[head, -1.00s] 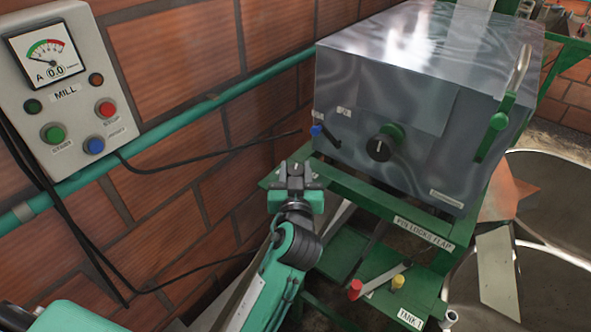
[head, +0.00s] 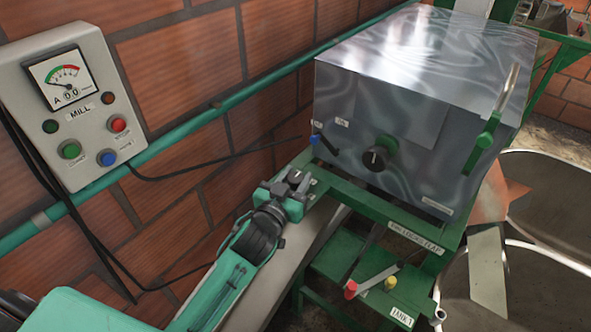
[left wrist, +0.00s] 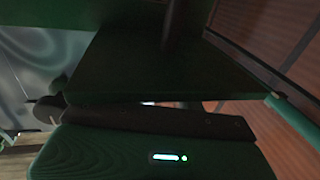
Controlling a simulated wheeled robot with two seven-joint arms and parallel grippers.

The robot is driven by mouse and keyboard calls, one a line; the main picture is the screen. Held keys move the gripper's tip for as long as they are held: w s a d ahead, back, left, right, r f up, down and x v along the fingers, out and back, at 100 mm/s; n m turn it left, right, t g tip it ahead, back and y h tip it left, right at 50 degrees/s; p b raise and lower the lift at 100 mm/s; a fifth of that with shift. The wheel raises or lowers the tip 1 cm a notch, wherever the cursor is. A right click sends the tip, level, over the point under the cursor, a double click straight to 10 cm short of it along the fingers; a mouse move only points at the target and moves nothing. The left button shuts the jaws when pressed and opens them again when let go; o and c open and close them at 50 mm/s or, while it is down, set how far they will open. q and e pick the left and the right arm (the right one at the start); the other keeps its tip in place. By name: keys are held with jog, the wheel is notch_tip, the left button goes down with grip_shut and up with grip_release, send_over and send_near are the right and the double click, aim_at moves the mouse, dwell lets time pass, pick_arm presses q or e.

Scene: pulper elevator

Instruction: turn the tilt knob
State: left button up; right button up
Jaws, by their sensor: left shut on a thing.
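My left gripper (head: 288,186) is at the left end of the green frame ledge in the head view. It is shut on a small dark knob (head: 295,176) with a pale pointer mark, which I take as the tilt knob; its label cannot be read. The fingers cover most of its sides. A larger black knob (head: 377,158) with a white mark sits apart on the metal box's front. My right gripper is not in view.
The shiny metal box (head: 420,70) stands on a green frame (head: 385,212). A blue-tipped lever (head: 318,139) is close to the gripper. A mill control panel (head: 80,105) and green pipe (head: 150,158) are on the brick wall. Red and yellow handles (head: 351,289) stand below.

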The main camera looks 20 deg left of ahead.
pick_arm(q)
jog(key=shift+a+r+m+h+p, duration=0.1)
jog(key=shift+r+m+h+p, duration=0.1)
jog(key=shift+m+h+p, duration=0.55)
jog(key=m+g+h, duration=0.1)
jog(key=m+h, duration=0.1)
jog(key=h, duration=0.1)
jog(key=shift+h+p, duration=0.25)
jog(key=shift+p, duration=0.05)
jog(key=shift+f+m+g+h, duration=0.15)
jog(key=shift+m+g+h, duration=1.3)
jog(key=shift+h, duration=0.45)
jog(key=shift+m+g+h, duration=0.25)
jog(key=shift+m+h, duration=0.05)
jog(key=o, duration=1)
